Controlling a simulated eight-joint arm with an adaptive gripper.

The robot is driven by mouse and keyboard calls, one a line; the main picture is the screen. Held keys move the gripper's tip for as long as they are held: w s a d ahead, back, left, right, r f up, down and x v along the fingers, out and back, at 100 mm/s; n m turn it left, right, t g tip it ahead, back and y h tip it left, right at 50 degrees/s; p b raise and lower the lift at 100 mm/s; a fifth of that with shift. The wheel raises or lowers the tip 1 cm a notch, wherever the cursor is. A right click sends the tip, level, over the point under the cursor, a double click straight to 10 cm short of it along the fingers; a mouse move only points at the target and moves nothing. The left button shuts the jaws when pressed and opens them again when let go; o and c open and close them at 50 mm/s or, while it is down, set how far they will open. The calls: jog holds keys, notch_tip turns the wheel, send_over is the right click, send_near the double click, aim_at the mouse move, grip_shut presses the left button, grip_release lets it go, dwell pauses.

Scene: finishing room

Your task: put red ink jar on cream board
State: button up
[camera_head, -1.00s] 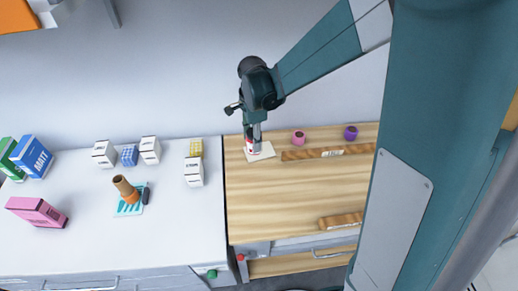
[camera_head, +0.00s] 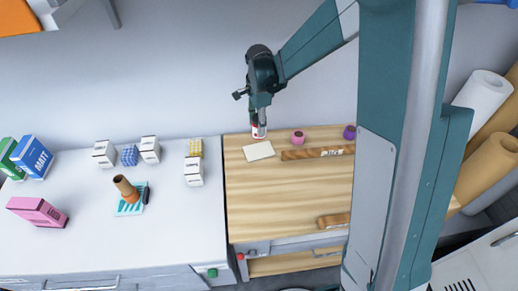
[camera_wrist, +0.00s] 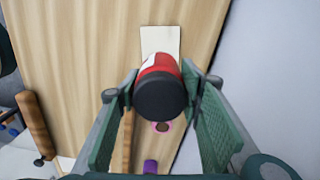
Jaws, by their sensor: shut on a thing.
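The red ink jar (camera_head: 259,132) is red and white with a dark cap. My gripper (camera_head: 259,123) is shut on it, and in the wrist view the jar (camera_wrist: 158,65) sits between the two fingers. The cream board (camera_head: 258,151) is a small pale rectangle lying flat on the wooden worktop. In the head view the jar shows just beyond the board's far edge, apart from it. In the wrist view the jar hides the near end of the board (camera_wrist: 160,38). How high the jar is cannot be told exactly.
A pink jar (camera_head: 298,137) and a purple jar (camera_head: 350,132) stand right of the board. A wooden rail (camera_head: 304,154) lies in front of them, another (camera_head: 335,220) nearer the front. White boxes (camera_head: 194,171) stand on the white counter at left. The worktop's middle is clear.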

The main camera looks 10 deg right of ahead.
jog(key=shift+f, duration=3.05)
jog(key=shift+f, duration=0.1)
jog(key=shift+f+b, duration=0.4)
jog(key=shift+f, duration=1.4)
jog(key=shift+f, duration=0.15)
jog(key=o, duration=1.1)
jog(key=shift+c, duration=0.2)
jog(key=shift+r, duration=0.25)
notch_tip(320, 180, up, 12)
jog(key=shift+w+f+p, duration=0.1)
jog(key=shift+p, duration=0.4)
